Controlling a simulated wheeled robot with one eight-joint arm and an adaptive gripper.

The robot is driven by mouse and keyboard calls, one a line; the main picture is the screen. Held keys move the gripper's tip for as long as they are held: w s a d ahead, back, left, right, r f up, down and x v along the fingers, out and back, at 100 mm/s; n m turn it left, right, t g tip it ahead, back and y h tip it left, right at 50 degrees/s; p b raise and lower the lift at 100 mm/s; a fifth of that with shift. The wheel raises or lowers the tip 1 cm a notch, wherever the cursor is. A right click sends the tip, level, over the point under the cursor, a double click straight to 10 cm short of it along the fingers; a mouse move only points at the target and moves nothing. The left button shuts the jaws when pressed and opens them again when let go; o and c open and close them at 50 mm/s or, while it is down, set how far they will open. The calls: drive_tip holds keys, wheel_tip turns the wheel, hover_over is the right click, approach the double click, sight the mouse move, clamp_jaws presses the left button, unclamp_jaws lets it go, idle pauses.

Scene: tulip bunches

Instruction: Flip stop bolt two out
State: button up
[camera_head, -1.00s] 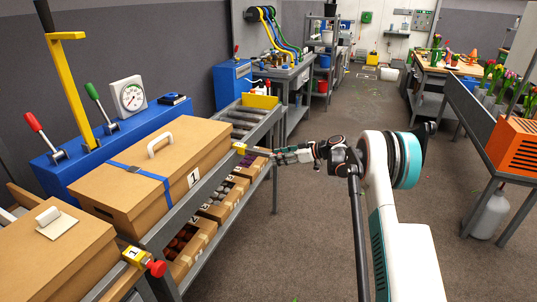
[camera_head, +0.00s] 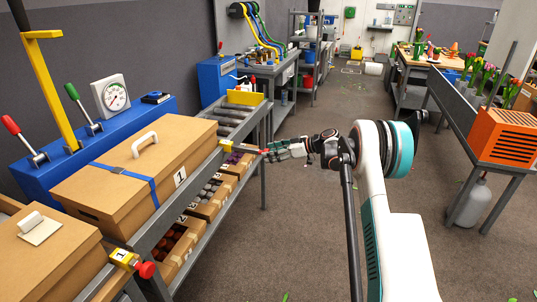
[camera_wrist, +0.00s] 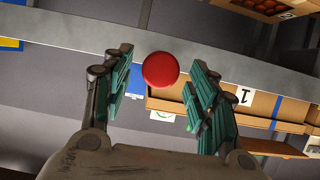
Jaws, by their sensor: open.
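The far stop bolt on the rail has a small yellow block (camera_head: 223,143) and a red knob (camera_head: 264,151) that stands out to the right of the block. Its number is too small to read. The round red knob (camera_wrist: 161,70) also shows in the wrist view, near the gap between the fingertips. My gripper (camera_head: 271,151) is open, its tips close to the knob; contact cannot be told. The near stop bolt has a yellow block marked 1 (camera_head: 122,257) and a red knob (camera_head: 146,270).
A cardboard box marked 1 (camera_head: 135,165) with a blue strap stands behind the rail. Open cartons (camera_head: 208,201) sit on the shelf below. A blue console with levers (camera_head: 50,169) is behind.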

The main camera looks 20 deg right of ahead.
drive_tip(key=v, duration=0.9)
drive_tip(key=shift+s+d+r, duration=0.15)
drive_tip(key=shift+s+d, duration=0.05)
drive_tip(key=shift+d, duration=0.1)
